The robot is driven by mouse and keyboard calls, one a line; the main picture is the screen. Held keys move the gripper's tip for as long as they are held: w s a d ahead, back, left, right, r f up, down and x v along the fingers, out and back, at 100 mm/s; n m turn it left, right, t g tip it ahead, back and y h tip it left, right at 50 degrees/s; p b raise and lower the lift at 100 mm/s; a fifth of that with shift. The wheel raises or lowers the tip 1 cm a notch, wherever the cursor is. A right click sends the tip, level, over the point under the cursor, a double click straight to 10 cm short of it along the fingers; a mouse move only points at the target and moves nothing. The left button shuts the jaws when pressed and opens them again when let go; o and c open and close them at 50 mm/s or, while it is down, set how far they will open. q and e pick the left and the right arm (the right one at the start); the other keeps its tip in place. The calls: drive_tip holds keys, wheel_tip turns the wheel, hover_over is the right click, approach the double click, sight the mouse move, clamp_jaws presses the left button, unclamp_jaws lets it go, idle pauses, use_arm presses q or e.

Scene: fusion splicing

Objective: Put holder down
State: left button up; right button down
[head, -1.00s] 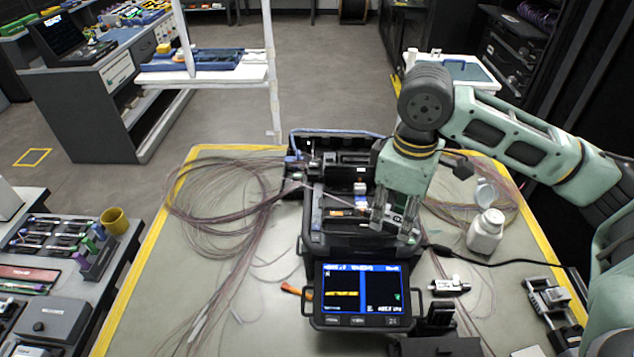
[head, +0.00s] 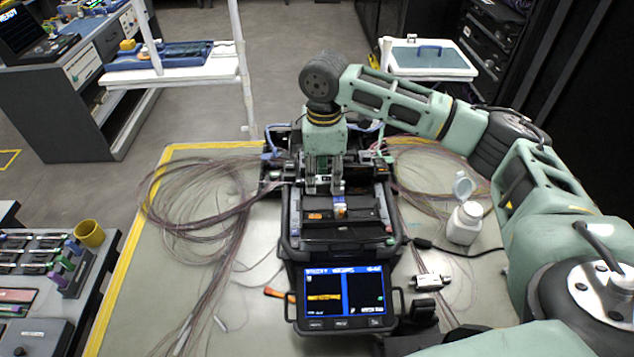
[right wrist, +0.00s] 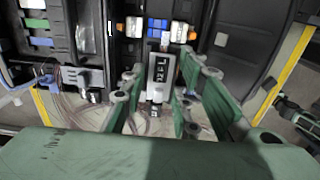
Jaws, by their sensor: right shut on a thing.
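My right gripper (head: 324,188) is over the back part of the black fusion splicer (head: 292,250), pointing down. In the right wrist view its green fingers (right wrist: 160,100) are shut on a small grey metal holder (right wrist: 159,72) with dark letters. The holder is over or in the splicer's work area; I cannot tell whether it touches the surface below. In the head view the fingers mostly hide it. Another metal piece with fibres (right wrist: 84,78) lies to its left in the right wrist view. My left gripper is not in view.
The splicer's lit screen (head: 343,295) faces the front. Loose fibre coils (head: 195,195) lie left of the splicer, more behind it at right. A white bottle (head: 464,223) and a small metal device (head: 429,282) stand on the right. A yellow cup (head: 89,233) is on the side bench.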

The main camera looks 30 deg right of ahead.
drive_tip(key=shift+w+a+f, duration=0.3)
drive_tip(key=shift+w+f, duration=0.05)
drive_tip(key=shift+w, duration=0.25)
wheel_tip(320, 180, down, 3)
drive_tip(key=shift+s+f+p, duration=0.1)
drive_tip(key=shift+p, duration=0.65)
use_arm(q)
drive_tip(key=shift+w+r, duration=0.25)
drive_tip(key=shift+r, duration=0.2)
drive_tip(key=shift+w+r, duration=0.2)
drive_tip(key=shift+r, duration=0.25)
use_arm(e)
drive_tip(key=shift+f, duration=0.45)
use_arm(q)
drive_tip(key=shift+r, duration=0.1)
use_arm(e)
drive_tip(key=shift+f, duration=0.15)
drive_tip(key=shift+f, duration=0.45)
drive_tip(key=c, duration=1.4)
unclamp_jaws()
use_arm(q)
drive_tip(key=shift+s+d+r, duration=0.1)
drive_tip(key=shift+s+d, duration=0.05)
use_arm(e)
drive_tip(key=shift+o, duration=0.2)
drive_tip(key=shift+r, duration=0.1)
